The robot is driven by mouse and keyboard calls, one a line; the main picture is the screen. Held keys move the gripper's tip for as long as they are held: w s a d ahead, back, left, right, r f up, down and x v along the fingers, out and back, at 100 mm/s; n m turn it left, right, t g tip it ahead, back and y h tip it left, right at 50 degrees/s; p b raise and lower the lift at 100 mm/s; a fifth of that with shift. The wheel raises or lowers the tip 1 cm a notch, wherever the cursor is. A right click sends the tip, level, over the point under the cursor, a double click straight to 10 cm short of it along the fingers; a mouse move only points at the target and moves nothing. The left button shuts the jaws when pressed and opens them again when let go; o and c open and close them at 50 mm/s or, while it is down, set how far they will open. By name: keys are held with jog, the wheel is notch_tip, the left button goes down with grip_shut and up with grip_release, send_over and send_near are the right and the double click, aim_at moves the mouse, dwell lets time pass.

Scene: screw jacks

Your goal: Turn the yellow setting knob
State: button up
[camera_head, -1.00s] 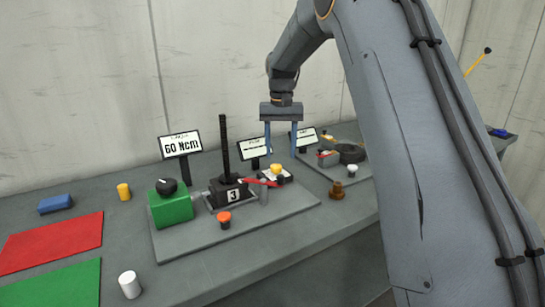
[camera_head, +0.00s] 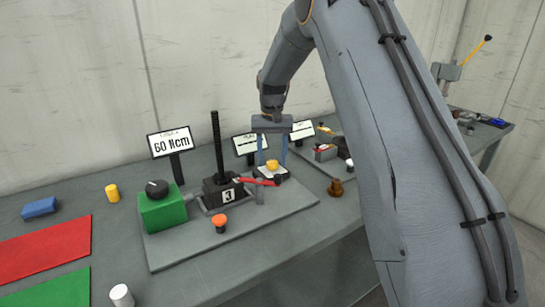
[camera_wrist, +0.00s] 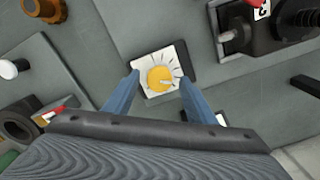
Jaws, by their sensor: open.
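The yellow setting knob (camera_head: 272,165) sits on a small white dial plate on the grey base plate, right of the screw jack marked 3. In the wrist view the yellow knob (camera_wrist: 160,78) is round, with dark scale marks around it on the white plate (camera_wrist: 145,60). My gripper (camera_head: 272,160) points down over the knob with its two blue fingers apart. In the wrist view my gripper (camera_wrist: 157,82) has one finger on each side of the dial plate, and nothing is between them but the knob below. Whether the fingertips touch the plate cannot be told.
The screw jack (camera_head: 222,185) with its tall black spindle and red lever (camera_head: 258,181) stands close left of my gripper. A green box (camera_head: 162,208) with a black knob and an orange button (camera_head: 220,220) are further left. Signs (camera_head: 245,143) stand behind. A brown part (camera_head: 336,187) lies right.

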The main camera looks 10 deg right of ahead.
jog(key=shift+f, duration=0.15)
jog(key=c, duration=1)
jog(key=shift+c, duration=0.2)
jog(key=shift+n, duration=2.9)
jog(key=o, duration=1)
jog(key=shift+o, duration=0.2)
